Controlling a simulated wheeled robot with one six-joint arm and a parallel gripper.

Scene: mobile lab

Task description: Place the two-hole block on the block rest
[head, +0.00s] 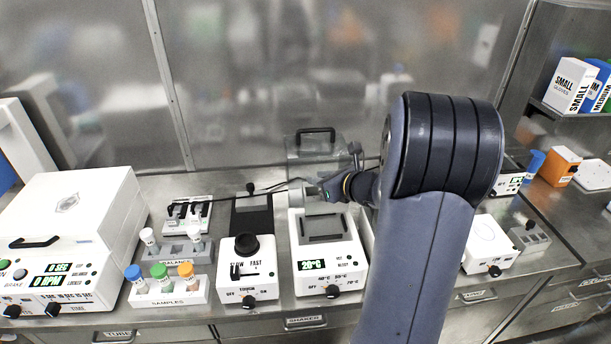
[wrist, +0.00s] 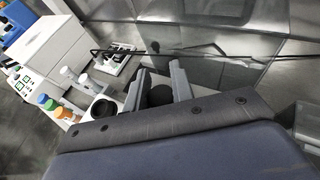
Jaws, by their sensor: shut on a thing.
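My gripper (head: 312,190) reaches in from the right, above the back of the 20°C heater (head: 325,262) and in front of a clear lid (head: 300,160) with a black handle. In the wrist view my gripper (wrist: 160,75) is shut on a dark piece (wrist: 160,95), probably the two-hole block. Its holes do not show, and it is mostly hidden. The heater has a dark rectangular recess in its top. A dark stand (head: 252,220) with a small black knob is left of the heater; I cannot tell whether it is the block rest.
A shaker (head: 247,285) with a black cup stands left of the heater. A sample rack (head: 168,294) with capped tubes and a large white centrifuge (head: 75,225) stand farther left. A grey holed block (head: 530,238) is right.

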